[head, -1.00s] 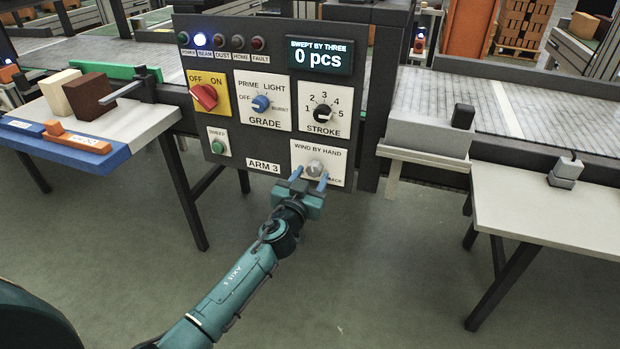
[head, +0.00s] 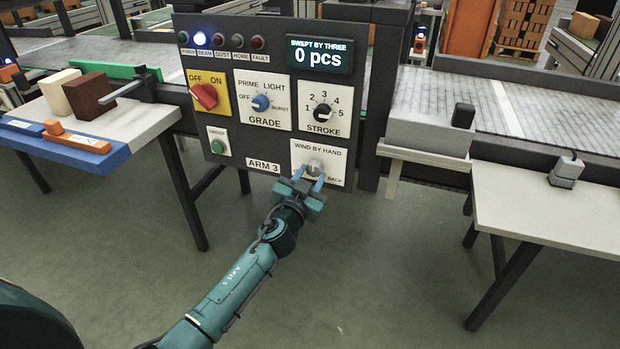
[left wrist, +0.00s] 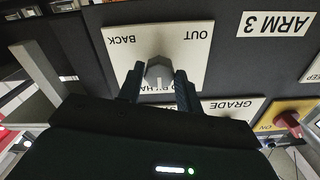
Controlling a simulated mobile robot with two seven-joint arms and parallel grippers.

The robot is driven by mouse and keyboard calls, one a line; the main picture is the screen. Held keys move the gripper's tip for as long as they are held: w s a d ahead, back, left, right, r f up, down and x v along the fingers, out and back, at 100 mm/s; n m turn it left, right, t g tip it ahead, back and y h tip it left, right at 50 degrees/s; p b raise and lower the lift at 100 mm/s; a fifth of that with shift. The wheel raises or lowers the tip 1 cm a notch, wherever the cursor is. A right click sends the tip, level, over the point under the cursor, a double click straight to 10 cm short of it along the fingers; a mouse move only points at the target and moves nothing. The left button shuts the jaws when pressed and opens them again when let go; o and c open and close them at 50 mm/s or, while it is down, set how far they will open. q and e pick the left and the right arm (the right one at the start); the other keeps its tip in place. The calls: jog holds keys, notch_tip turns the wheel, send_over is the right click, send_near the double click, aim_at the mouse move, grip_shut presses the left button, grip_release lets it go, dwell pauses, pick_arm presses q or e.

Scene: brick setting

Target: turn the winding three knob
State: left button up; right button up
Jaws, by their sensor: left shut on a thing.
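The winding knob (head: 315,167) is a small grey knob on the white "WIND BY HAND" plate (head: 333,156), low on the dark panel marked "ARM 3". My left gripper (head: 311,177) reaches up to it from below, shut on the knob with its two blue fingers on either side. In the left wrist view the knob (left wrist: 159,70) sits between the dark fingertips of the left gripper (left wrist: 157,84), and the plate shows "OUT" and "BACK" upside down. The exact angle of the knob is hard to tell. My right gripper is not in view.
Above the plate are the stroke knob (head: 323,112) and the blue grade knob (head: 261,103). A red switch (head: 204,96) and a green button (head: 218,147) are at left. The display (head: 319,55) reads "0 pcs". Tables stand on both sides; the floor before the panel is clear.

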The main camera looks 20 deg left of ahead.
pick_arm(q)
jog(key=m, duration=0.3)
jog(key=shift+m, duration=0.3)
jog(key=m, duration=0.4)
jog(key=shift+a+m, duration=0.1)
jog(key=shift+m, duration=0.2)
jog(key=m, duration=0.4)
jog(key=shift+r, duration=0.15)
jog(key=m, duration=0.3)
jog(key=shift+m, duration=0.3)
jog(key=shift+m+p, duration=0.3)
jog(key=shift+m, duration=0.4)
jog(key=o, duration=1)
jog(key=shift+r, duration=0.1)
